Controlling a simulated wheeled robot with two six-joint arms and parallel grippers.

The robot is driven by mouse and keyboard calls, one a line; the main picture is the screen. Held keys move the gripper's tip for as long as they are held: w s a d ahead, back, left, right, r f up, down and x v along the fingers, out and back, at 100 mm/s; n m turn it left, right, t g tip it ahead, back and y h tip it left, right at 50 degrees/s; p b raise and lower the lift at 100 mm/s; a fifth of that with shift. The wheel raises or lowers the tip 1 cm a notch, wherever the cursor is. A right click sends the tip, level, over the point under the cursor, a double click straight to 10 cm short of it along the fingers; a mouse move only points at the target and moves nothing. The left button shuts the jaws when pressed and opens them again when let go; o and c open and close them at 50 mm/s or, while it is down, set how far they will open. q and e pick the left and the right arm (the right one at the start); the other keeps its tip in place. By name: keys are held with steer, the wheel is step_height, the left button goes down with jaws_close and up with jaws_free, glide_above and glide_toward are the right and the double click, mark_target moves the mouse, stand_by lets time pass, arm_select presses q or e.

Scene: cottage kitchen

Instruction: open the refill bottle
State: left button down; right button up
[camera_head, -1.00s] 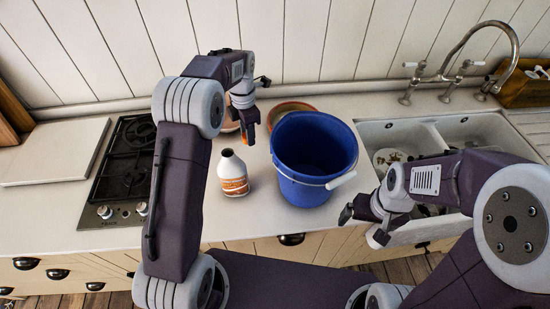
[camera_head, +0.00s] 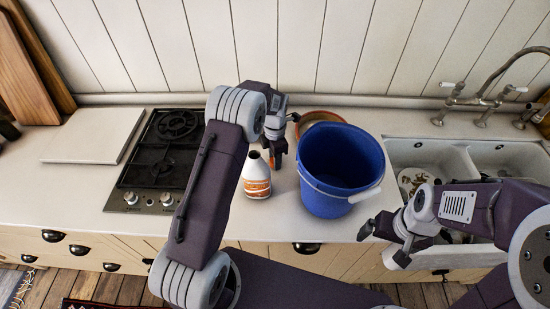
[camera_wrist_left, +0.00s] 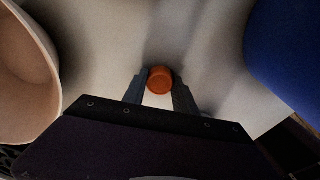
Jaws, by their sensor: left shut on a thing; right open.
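The refill bottle (camera_head: 257,181), white with an orange label, stands upright on the counter. Its neck shows a dark opening with no cap on it. My left gripper (camera_head: 278,162) is just right of the bottle, low near the counter. In the left wrist view it is shut on a round orange cap (camera_wrist_left: 160,80), held between the fingertips. I cannot tell whether the cap touches the counter. My right gripper (camera_head: 378,242) is open and empty at the front, right of the bottle and near the counter edge.
A blue bucket (camera_head: 341,176) stands right of the left gripper. A terracotta bowl (camera_head: 319,117) is behind it. The gas hob (camera_head: 161,160) and a white board (camera_head: 94,134) are left. A double sink (camera_head: 497,153) holding plates is right. Bare counter lies between hob and bottle.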

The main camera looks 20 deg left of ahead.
arm_select(q)
steer(key=shift+f, duration=0.1)
steer(key=c, duration=1)
jaws_free()
step_height(320, 180, up, 12)
steer(key=shift+r, duration=0.25)
